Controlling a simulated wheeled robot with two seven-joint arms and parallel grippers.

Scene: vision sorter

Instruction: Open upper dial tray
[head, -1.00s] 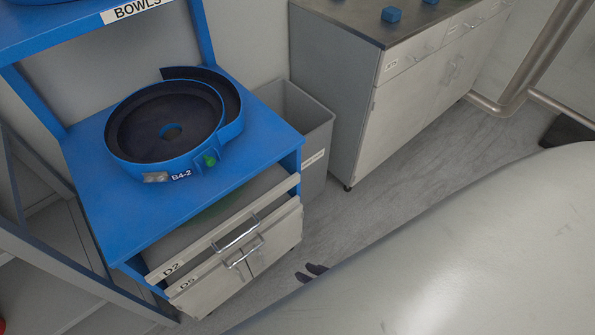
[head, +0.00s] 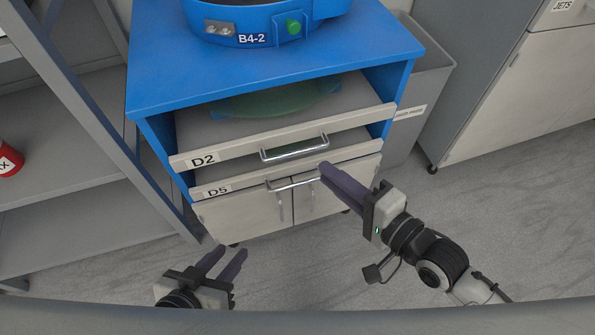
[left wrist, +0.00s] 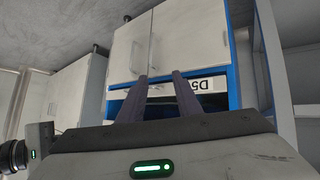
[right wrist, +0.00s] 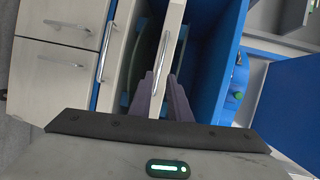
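The upper dial tray, labelled D2 (head: 232,146), has a pale front with a metal bar handle (head: 296,148). A green round dial (head: 285,100) shows partly inside, under the blue top. My right gripper (head: 323,168) has its fingertips close to the right part of this handle. In the right wrist view, its fingers (right wrist: 162,82) are apart, with the handle (right wrist: 161,62) appearing between or just beyond the tips; contact is unclear. My left gripper (head: 228,252) is open and empty, low in front of the cabinet; its parted fingers (left wrist: 160,80) point toward the D5 label.
A D5 tray (head: 240,188) with its own handle (head: 292,184) lies just below. A blue bowl feeder (head: 270,25) stands on the blue top (head: 170,70). A grey bin (head: 410,105) is at the right, a grey shelf (head: 70,160) at the left.

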